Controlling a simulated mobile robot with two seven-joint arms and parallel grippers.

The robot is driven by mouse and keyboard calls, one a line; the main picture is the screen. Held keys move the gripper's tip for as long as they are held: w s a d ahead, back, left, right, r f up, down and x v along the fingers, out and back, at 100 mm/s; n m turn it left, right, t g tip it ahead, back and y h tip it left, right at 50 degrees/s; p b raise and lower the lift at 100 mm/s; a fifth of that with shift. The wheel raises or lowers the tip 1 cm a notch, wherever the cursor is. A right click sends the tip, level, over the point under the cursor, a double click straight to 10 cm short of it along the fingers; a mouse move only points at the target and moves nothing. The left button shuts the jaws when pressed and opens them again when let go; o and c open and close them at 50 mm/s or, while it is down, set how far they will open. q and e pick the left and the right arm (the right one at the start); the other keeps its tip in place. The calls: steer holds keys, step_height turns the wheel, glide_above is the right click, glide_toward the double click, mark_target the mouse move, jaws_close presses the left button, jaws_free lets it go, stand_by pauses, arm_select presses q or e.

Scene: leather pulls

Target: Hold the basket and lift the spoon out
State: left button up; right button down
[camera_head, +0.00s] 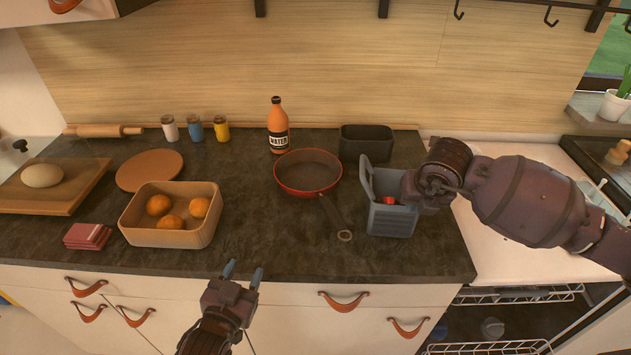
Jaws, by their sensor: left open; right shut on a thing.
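The grey-blue basket (391,222) stands on the dark counter near its right end, with a raised grey piece at its left side. A small red thing (389,200) shows inside it; I cannot tell if it is part of the spoon. No other part of a spoon is clearly visible. My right gripper (408,189) is at the basket's right rim and shut on it; its fingertips are mostly hidden by the hand. My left gripper (243,271) is open and empty, in front of the counter's front edge, well left of the basket.
A red-rimmed pan (307,174) lies left of the basket, its handle pointing towards it. A dark container (366,143) stands behind. A tan box of oranges (170,238) is at left. The front counter between box and pan is clear. An open dishwasher (510,320) is below right.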

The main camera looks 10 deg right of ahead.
arm_select(q)
steer(key=w+d+r+m+h, duration=0.3)
steer(key=d+r+m+h, duration=0.35)
steer(key=d, duration=0.45)
steer(key=m+g+h, duration=0.3)
steer(key=m+g, duration=0.7)
steer(key=m, duration=0.9)
glide_toward(361, 161)
steer(key=shift+f+x, duration=0.2)
steer(key=shift+x, duration=2.3)
steer(key=shift+f+x, duration=0.2)
steer(key=shift+x, duration=2.25)
steer(key=shift+c, duration=0.2)
jaws_close()
